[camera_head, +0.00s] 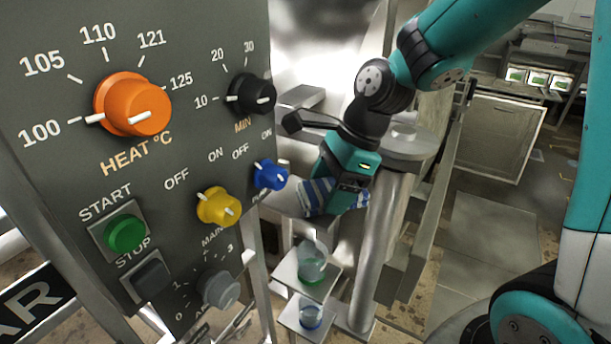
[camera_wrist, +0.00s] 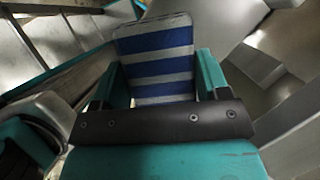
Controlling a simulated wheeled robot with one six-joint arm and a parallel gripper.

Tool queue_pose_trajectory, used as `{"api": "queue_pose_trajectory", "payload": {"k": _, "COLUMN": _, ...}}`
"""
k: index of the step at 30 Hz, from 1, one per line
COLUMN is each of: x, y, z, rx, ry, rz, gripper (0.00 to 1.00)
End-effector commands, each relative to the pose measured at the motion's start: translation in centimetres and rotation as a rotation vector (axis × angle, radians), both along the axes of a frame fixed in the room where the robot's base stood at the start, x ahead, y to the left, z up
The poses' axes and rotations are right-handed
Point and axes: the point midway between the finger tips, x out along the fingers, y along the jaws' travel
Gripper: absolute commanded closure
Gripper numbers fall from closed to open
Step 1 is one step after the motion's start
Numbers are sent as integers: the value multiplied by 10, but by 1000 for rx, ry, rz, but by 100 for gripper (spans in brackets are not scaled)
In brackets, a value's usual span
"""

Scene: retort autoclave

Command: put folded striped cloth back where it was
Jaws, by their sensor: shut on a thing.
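The folded striped cloth (camera_head: 318,197) has blue and white stripes. It shows below my gripper (camera_head: 342,193), which is beside the control panel's right edge. In the wrist view the cloth (camera_wrist: 157,55) stands between the two teal fingers of my gripper (camera_wrist: 157,85), with its stripes running across. My gripper is shut on the cloth and holds it above the small shelves. Part of the cloth is hidden behind the fingers in the head view.
The control panel (camera_head: 60,170) with its knobs fills the left. A small upper shelf (camera_head: 289,270) bears a green-bottomed beaker (camera_head: 312,262); a lower shelf bears a blue-bottomed beaker (camera_head: 311,316). A thick metal post (camera_head: 375,255) stands right of them. Open floor (camera_head: 480,230) lies farther right.

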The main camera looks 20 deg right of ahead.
Motion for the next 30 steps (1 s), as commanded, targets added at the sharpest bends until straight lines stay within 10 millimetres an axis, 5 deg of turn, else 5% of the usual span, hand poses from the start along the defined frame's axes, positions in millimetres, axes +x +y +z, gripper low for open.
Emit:
{"api": "queue_pose_trajectory", "payload": {"k": 11, "x": 38, "y": 28, "z": 3, "rx": 0, "ry": 1, "rz": 2, "gripper": 51}}
{"api": "queue_pose_trajectory", "payload": {"k": 25, "x": 38, "y": 28, "z": -17, "rx": 0, "ry": -1, "rz": 1, "gripper": 51}}
{"api": "queue_pose_trajectory", "payload": {"k": 26, "x": 38, "y": 28, "z": -17, "rx": 0, "ry": -1, "rz": 1, "gripper": 27}}
{"api": "queue_pose_trajectory", "payload": {"k": 27, "x": 38, "y": 28, "z": -17, "rx": 0, "ry": -1, "rz": 1, "gripper": 18}}
{"api": "queue_pose_trajectory", "payload": {"k": 30, "x": 38, "y": 28, "z": -17, "rx": 0, "ry": -1, "rz": 1, "gripper": 6}}
